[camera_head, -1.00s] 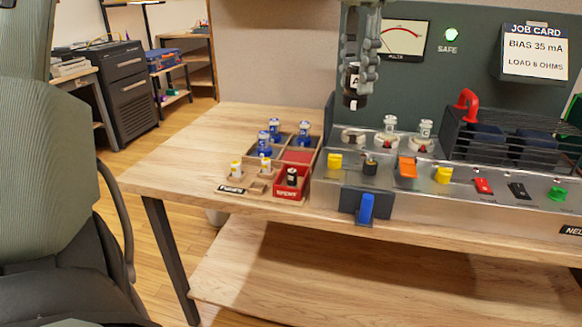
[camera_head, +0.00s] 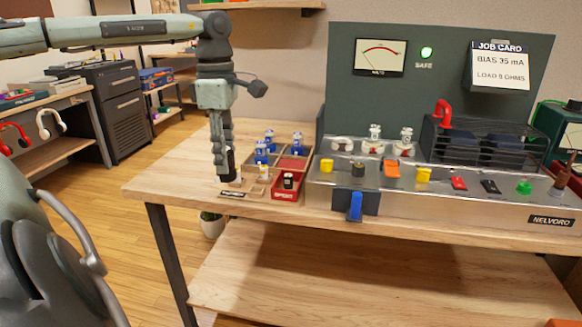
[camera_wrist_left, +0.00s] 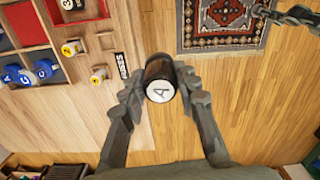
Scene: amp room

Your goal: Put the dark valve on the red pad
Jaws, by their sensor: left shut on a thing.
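My left gripper (camera_head: 224,158) points down at the left end of the tray and is shut on the dark valve (camera_head: 228,166). In the left wrist view, the valve (camera_wrist_left: 160,78) sits between the fingers (camera_wrist_left: 160,98), its white end marked "A" facing the camera. The red pad (camera_head: 292,164) appears to be the red-lined compartment at the tray's back right, with no valve visible on it. It lies right of my left gripper. At the upper right of the wrist view, grey jointed parts (camera_wrist_left: 300,15) may be my right gripper, cut off by the edge.
Blue valves (camera_head: 262,152) stand in the tray's other compartments. A black-topped valve (camera_head: 288,181) stands in the red "SPENT" box (camera_head: 283,194). The amplifier (camera_head: 440,190) is close on the right. Bare tabletop (camera_head: 165,182) lies left.

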